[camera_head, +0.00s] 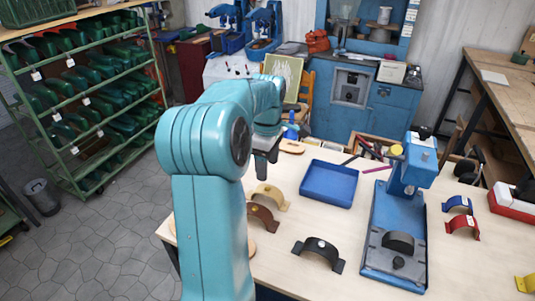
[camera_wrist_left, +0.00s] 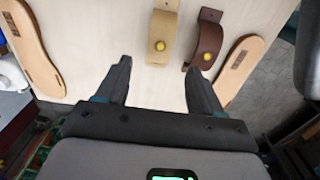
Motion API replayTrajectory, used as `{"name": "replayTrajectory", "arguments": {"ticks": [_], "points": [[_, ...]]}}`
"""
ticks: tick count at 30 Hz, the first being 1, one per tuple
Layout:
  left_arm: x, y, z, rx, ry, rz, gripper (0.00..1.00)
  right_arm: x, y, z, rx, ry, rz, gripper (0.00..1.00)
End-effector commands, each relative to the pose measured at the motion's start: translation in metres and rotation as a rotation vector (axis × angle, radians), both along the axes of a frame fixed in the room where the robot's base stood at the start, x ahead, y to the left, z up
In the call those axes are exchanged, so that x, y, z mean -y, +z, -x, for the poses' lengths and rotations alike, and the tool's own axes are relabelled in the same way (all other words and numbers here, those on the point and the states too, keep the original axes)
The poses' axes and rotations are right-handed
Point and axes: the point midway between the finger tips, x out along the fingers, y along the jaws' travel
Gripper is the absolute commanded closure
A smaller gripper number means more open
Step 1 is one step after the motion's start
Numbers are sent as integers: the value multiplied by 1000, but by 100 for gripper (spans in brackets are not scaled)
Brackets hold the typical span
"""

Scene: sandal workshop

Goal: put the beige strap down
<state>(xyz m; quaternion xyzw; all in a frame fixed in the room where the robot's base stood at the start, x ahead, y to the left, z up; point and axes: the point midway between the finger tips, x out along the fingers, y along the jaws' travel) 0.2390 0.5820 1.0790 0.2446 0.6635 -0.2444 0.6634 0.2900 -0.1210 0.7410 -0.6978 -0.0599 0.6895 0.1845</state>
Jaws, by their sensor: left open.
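The beige strap (camera_head: 272,196) is a small arch lying on the pale workbench (camera_head: 300,222), near its left edge. In the left wrist view the beige strap (camera_wrist_left: 162,30) shows a yellow button and lies just beyond my fingertips, apart from them. My left gripper (camera_head: 264,168) hangs over the bench behind the strap, pointing down. In the left wrist view its two fingers (camera_wrist_left: 158,78) are spread with only bare bench between them. The dark brown strap (camera_wrist_left: 206,38) lies beside the beige one, and also shows in the head view (camera_head: 262,217). My right gripper is not in view.
A blue tray (camera_head: 330,184) stands right of the beige strap. A black strap (camera_head: 318,252) lies nearer, beside a blue press (camera_head: 400,240). Wooden soles (camera_wrist_left: 36,50) (camera_wrist_left: 241,64) flank the straps. Red (camera_head: 463,224) and blue (camera_head: 458,204) straps lie farther right.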

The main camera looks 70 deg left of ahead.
Motion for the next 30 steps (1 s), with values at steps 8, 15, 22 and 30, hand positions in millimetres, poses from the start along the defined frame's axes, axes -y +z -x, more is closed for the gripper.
{"name": "replayTrajectory", "arguments": {"ticks": [8, 15, 22, 30], "points": [[0, 36, 0, 1, -1, 1, 33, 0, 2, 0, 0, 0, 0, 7], [1, 39, 0, -1, -1, 2, 33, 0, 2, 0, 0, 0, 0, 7], [0, 38, 0, 0, 0, 1, 33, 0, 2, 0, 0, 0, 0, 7], [1, 38, 0, 0, 0, 1, 33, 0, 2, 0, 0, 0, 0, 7]]}}
